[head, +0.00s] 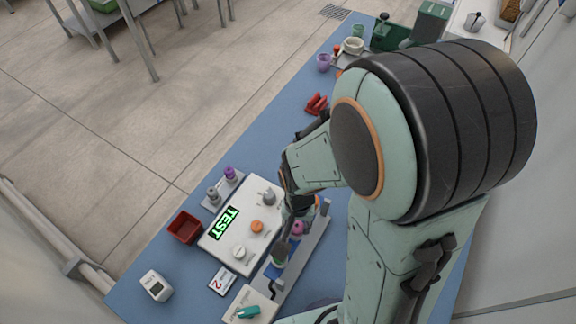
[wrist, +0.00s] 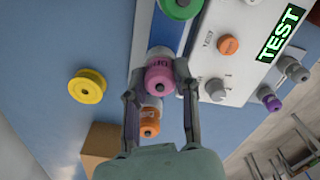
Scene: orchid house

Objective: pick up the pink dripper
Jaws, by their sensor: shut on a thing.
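The pink dripper (wrist: 159,80) is a rounded pink piece with a grey cap and dark lettering. It sits between the fingertips of my gripper (wrist: 158,84) in the wrist view, and the fingers are closed against its sides. In the head view the pink dripper (head: 298,228) shows only partly beside my gripper, over or close to the pale rail. I cannot tell whether it is clear of the rail.
An orange dripper (wrist: 149,124) shows between the fingers, behind the pink one. A green round piece (wrist: 181,6) and a yellow spool (wrist: 87,86) are nearby. The white TEST panel (head: 211,239), a red bin (head: 185,228) and a white timer (head: 154,286) stand left on the blue bench.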

